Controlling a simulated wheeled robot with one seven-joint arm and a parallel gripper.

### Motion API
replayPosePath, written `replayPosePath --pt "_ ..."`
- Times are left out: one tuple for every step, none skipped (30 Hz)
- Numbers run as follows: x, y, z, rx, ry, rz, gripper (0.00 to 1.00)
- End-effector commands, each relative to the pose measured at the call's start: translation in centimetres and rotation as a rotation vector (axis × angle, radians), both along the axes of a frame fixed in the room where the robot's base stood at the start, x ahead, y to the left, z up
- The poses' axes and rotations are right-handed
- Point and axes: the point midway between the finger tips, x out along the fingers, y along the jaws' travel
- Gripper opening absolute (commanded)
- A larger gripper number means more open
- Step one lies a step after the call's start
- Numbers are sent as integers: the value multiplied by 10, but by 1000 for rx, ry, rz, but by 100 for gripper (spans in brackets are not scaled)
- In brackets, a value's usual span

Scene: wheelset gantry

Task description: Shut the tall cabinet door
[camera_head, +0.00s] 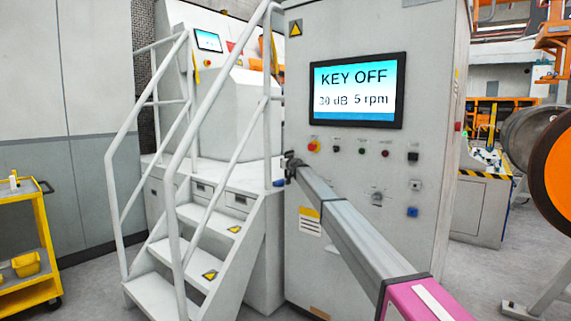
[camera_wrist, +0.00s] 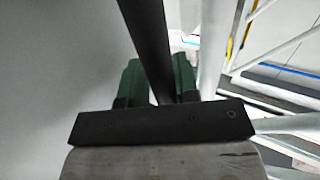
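The tall cabinet (camera_head: 345,215) is the grey control cabinet with a screen reading KEY OFF. Its front face looks flat and upright in the head view. I cannot tell whether its door stands ajar. My gripper (camera_head: 288,166) is at the cabinet's left edge, below the height of the screen. In the wrist view, the green fingers of my gripper (camera_wrist: 160,82) lie on either side of a dark bar (camera_wrist: 146,40). I cannot tell whether they press on it, or whether the bar is the door's handle. A plain grey surface fills the left of that view.
White stairs with handrails (camera_head: 195,215) stand just left of the cabinet, close to my gripper. A yellow cart (camera_head: 40,245) is at the far left. A large orange-faced wheel (camera_head: 556,175) is at the far right. Floor shows between cart and stairs.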

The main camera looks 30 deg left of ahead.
Motion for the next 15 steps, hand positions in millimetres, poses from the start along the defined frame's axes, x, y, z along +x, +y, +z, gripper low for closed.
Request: replayPosePath --pt "23 -12 3 4 -18 -37 41" --pt "23 -12 3 5 -17 -37 44" --pt "23 -12 3 5 -17 -37 44" --pt "23 -12 3 5 -17 -37 44" --pt "24 -12 3 5 -16 -37 44" --pt "24 -12 3 5 -16 -37 44" --pt "24 -12 3 5 -16 -37 44" --pt "24 -12 3 6 -15 -37 44" --pt "23 -12 3 6 -15 -37 44" --pt "23 -12 3 6 -15 -37 44" --pt "22 -13 3 6 -15 -37 44" --pt "21 -15 3 6 -14 -37 44" --pt "19 -16 2 6 -14 -36 44" --pt "18 -18 2 6 -14 -36 44" --pt "14 -21 2 6 -14 -36 44"
